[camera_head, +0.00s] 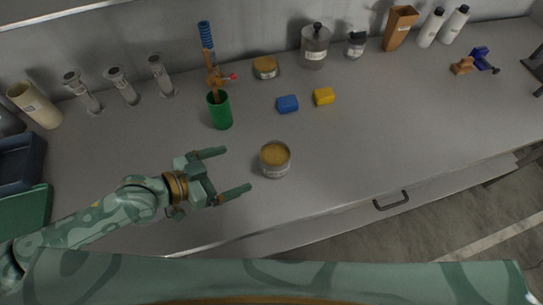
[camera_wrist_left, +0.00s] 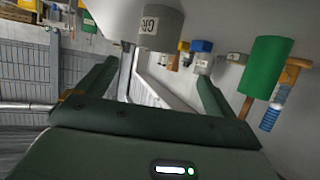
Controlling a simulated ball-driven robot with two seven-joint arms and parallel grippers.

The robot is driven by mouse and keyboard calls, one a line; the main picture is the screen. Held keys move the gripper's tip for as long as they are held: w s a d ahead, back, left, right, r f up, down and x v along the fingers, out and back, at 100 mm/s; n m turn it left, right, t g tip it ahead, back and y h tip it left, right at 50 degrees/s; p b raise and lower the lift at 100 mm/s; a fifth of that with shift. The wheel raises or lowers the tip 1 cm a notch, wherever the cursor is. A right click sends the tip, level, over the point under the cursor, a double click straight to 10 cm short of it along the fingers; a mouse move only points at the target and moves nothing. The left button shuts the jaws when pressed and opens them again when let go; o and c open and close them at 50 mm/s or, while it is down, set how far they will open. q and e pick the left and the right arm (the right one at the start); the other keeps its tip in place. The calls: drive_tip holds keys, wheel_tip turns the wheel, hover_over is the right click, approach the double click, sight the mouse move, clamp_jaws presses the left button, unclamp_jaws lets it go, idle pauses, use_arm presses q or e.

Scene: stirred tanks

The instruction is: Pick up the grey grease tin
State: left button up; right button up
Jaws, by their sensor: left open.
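The tin is apart from the fingers. In the left wrist view the grey tin (camera_wrist_left: 162,27) shows at the top, ahead of the fingers, with part of its lettered label visible. The open left gripper also shows there (camera_wrist_left: 158,78). My right gripper is not in view.
A green cup (camera_head: 220,111) holding tools stands behind the left gripper. A low yellow-topped tin (camera_head: 265,67) stands farther back. The worktop (camera_head: 400,120) right of the tin is clear.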

sight(286, 150)
use_arm(q)
drive_tip(key=x, duration=0.4)
drive_tip(key=shift+s+d+r, duration=0.15)
drive_tip(key=shift+s+d, duration=0.05)
drive_tip(key=shift+d, duration=0.3)
drive_tip(key=x, duration=0.2)
drive_tip(key=b+x, duration=0.1)
drive_tip(key=x, duration=0.1)
drive_tip(key=shift+w+f, duration=0.3)
drive_tip(key=shift+w, duration=0.15)
drive_tip(key=shift+w+d+f, duration=0.1)
drive_tip(key=shift+w+d, duration=0.15)
drive_tip(key=shift+d, duration=0.35)
drive_tip(key=x, duration=0.4)
drive_tip(key=shift+b, duration=0.3)
drive_tip(key=shift+w+d, duration=0.25)
drive_tip(key=shift+d, duration=0.1)
drive_tip(key=shift+c, duration=0.6)
drive_tip(key=c, duration=1)
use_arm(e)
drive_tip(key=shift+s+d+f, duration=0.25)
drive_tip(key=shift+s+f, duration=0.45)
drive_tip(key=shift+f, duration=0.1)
